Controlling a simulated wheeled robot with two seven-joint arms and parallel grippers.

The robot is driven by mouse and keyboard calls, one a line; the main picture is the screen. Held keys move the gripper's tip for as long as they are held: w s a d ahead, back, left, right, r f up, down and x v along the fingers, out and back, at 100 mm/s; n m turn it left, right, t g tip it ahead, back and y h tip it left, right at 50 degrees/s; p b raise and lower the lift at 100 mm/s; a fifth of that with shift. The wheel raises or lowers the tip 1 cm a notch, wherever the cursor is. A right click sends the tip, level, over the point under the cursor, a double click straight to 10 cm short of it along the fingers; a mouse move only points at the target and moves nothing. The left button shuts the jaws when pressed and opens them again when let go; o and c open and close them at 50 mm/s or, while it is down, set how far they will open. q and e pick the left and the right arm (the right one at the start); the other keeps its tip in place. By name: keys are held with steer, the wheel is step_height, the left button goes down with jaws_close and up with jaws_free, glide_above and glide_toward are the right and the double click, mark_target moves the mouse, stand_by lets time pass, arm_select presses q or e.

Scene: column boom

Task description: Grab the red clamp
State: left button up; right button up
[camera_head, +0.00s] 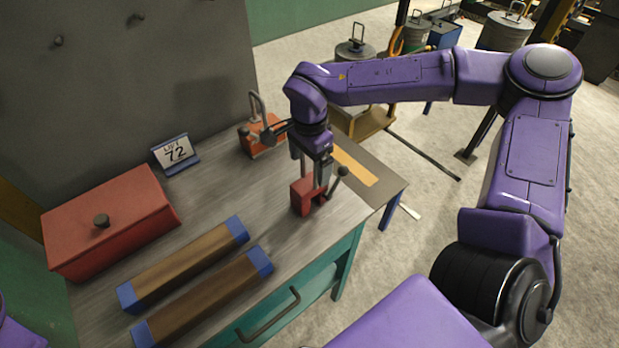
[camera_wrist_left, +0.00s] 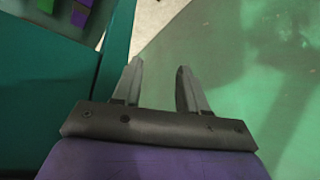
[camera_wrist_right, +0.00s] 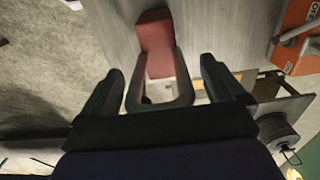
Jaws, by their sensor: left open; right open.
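The red clamp (camera_head: 302,197) stands on the grey workbench near its right end. In the right wrist view, the red part of the clamp (camera_wrist_right: 155,42) and its grey frame show between my fingers. My right gripper (camera_head: 312,172) points down over the clamp. In the right wrist view my right gripper (camera_wrist_right: 163,75) is open, with a finger to each side of the clamp's frame; I cannot tell whether they touch it. My left gripper (camera_wrist_left: 155,72) is open and empty, away from the clamp.
An orange device (camera_head: 258,138) with a grey handle stands behind the clamp. A red box (camera_head: 108,222), a sign reading 72 (camera_head: 175,152) and two blue-ended brown bars (camera_head: 185,265) occupy the bench's left. A teal drawer (camera_head: 290,310) is below the front edge.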

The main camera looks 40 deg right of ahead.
jaws_close()
steer(key=shift+r, duration=0.15)
steer(key=shift+w+r, duration=0.1)
